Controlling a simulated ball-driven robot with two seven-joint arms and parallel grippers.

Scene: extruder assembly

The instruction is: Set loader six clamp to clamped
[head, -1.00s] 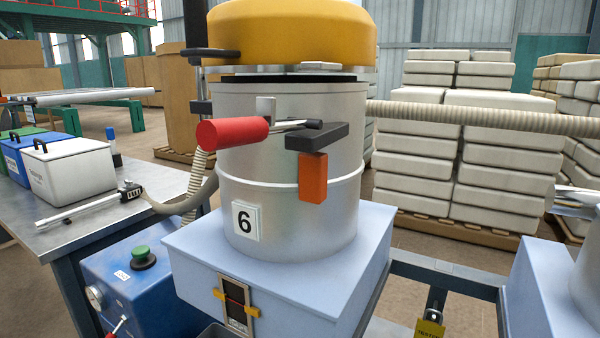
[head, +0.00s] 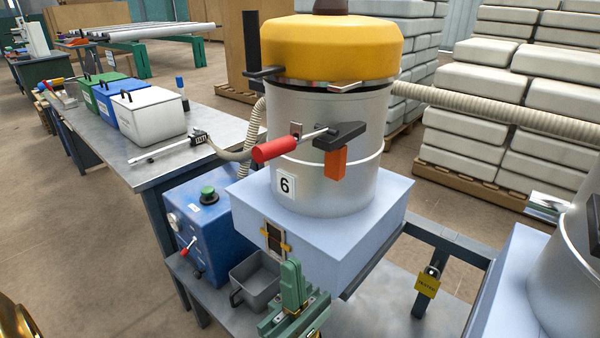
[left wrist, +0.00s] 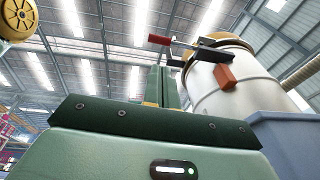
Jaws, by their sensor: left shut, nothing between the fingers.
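Loader six (head: 320,150) is a grey drum with a yellow top and a "6" label (head: 285,185). On its front is the clamp: a red handle (head: 274,149) on a metal rod, a dark block (head: 340,136) and an orange piece (head: 335,163). The handle sticks out to the left and tilts slightly down. In the left wrist view the red handle (left wrist: 159,39) and orange piece (left wrist: 225,77) are above and beyond the fingers. My green left gripper (head: 290,267) is shut and empty, pointing up, below and apart from the clamp. My right gripper is not in view.
The drum stands on a pale blue box (head: 330,235). A blue control unit (head: 205,225) and grey bin (head: 256,280) are left of my gripper. A table (head: 130,155) with lidded boxes stands at left. Another loader (head: 570,245) is at right; a hose (head: 500,110) runs behind.

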